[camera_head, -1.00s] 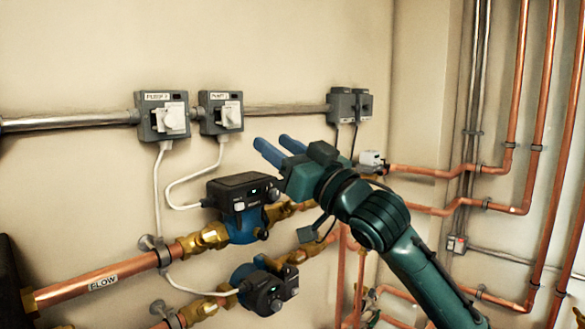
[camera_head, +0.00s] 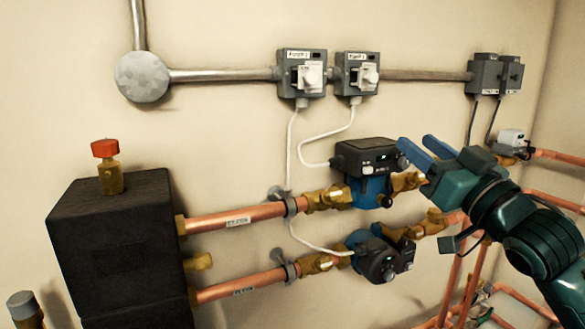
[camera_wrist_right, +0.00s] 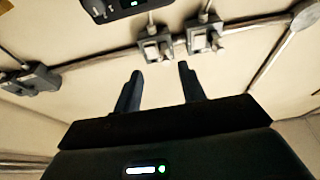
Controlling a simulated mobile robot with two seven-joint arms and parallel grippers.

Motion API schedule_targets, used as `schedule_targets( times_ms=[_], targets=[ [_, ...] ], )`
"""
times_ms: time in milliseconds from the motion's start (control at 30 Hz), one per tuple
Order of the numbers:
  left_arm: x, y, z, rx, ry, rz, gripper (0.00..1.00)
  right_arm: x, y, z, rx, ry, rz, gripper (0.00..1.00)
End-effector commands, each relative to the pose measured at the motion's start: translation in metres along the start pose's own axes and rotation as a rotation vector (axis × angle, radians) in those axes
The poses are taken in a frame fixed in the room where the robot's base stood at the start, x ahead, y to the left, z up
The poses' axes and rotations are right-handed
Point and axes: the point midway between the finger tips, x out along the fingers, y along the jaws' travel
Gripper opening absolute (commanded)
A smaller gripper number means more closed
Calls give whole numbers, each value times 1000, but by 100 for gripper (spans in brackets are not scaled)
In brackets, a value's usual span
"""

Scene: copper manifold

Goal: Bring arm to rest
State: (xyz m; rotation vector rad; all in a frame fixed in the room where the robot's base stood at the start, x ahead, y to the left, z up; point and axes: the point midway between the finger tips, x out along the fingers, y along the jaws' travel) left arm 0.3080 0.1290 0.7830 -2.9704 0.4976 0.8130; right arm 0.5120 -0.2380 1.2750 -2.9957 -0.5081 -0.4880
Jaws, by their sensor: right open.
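My right arm comes in from the right in the head view. Its dark green gripper (camera_head: 422,152) has two blue fingers, set apart with nothing between them. The fingertips appear close to the upper pump (camera_head: 368,158) in the picture, but how far they are from it I cannot tell. In the right wrist view the gripper (camera_wrist_right: 158,70) also shows two separate fingers with bare wall between them. My left gripper is not in view.
Two grey switch boxes, Pump 1 (camera_head: 301,76) and Pump 2 (camera_head: 357,76), sit on the wall. Below them are a lower pump (camera_head: 382,258) and copper pipes (camera_head: 235,217). A black block (camera_head: 118,245) with a red-capped valve (camera_head: 106,150) stands at left.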

Motion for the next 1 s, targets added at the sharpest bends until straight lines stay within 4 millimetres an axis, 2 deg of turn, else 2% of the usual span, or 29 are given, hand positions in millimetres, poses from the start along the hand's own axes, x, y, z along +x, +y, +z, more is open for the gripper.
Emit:
schedule_targets(
  times_ms=[33, 133, 200, 267, 300, 367, 400, 467, 500, 600, 733, 833, 1000],
  targets=[
    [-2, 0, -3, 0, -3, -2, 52, -1, 0, 33, 19, -56, 8, 41],
    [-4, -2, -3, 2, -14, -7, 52, -14, -5, 104, 31, -170, 27, 41],
    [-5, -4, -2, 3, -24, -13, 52, -31, -12, 155, 36, -255, 40, 41],
    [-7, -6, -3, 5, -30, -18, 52, -50, -20, 196, 38, -327, 49, 41],
    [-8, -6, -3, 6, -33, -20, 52, -65, -27, 222, 40, -376, 55, 41],
    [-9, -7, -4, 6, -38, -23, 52, -90, -39, 259, 43, -449, 61, 41],
    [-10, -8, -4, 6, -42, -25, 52, -109, -48, 282, 44, -500, 65, 41],
    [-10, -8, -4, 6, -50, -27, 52, -140, -63, 312, 46, -572, 69, 41],
    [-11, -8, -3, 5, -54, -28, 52, -162, -74, 331, 45, -622, 71, 41],
    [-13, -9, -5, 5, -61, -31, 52, -215, -102, 366, 45, -734, 69, 41],
    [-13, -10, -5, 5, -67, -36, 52, -271, -131, 392, 41, -845, 63, 41],
    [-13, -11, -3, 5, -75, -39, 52, -298, -146, 401, 38, -895, 58, 41],
    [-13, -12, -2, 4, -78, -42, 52, -313, -155, 406, 35, -923, 53, 41]
  ],
)
